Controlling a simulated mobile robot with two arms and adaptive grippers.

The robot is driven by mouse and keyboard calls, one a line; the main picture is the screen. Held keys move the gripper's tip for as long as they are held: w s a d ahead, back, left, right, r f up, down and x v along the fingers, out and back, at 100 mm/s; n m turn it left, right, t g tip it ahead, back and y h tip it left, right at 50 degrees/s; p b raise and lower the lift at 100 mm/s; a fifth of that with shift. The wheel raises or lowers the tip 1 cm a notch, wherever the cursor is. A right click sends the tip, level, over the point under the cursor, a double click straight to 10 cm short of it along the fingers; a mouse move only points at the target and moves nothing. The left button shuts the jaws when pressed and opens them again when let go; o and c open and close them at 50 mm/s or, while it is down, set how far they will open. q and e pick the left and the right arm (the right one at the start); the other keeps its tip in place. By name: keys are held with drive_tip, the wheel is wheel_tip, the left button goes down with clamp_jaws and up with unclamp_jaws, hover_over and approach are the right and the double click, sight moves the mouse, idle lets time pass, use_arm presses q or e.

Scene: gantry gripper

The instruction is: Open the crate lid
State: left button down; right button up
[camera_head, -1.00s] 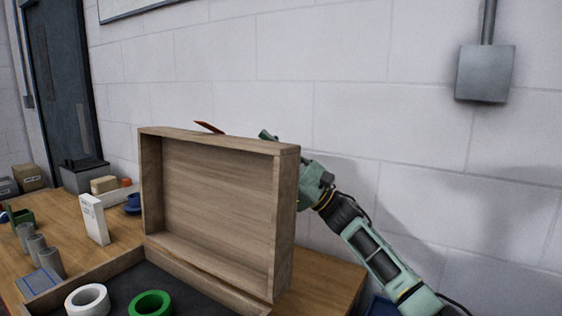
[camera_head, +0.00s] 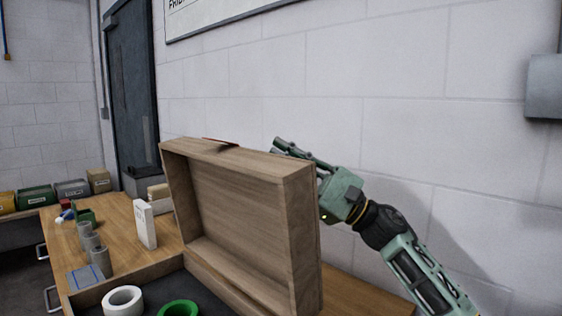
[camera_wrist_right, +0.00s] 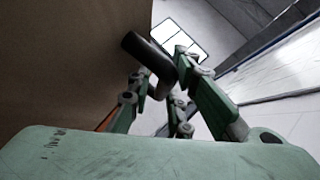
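The wooden crate lid (camera_head: 238,208) stands raised, close to upright, at the back of the crate. The crate's open bottom has a dark floor (camera_head: 148,292) and runs off the lower picture edge. A brown tab (camera_head: 221,142) sticks up at the lid's top edge. My right gripper (camera_head: 284,146) is behind the lid's upper right side, with its fingers near the top edge. In the right wrist view a brown panel, likely the lid (camera_wrist_right: 60,60), fills the left side beside the fingers (camera_wrist_right: 165,62). Contact and finger gap are unclear. My left gripper is out of view.
A white tape roll (camera_head: 123,300) and a green tape roll (camera_head: 178,308) lie in the crate. A white box (camera_head: 145,224) and several grey cylinders (camera_head: 92,246) stand on the table (camera_head: 120,213) at left. The wall is close behind my right arm.

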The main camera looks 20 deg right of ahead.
drive_tip(key=shift+d+f, duration=0.1)
drive_tip(key=shift+d, duration=0.1)
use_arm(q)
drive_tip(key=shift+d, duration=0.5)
use_arm(e)
drive_tip(key=v, duration=1.1)
drive_tip(key=shift+s+f, duration=0.2)
drive_tip(key=shift+d, duration=0.1)
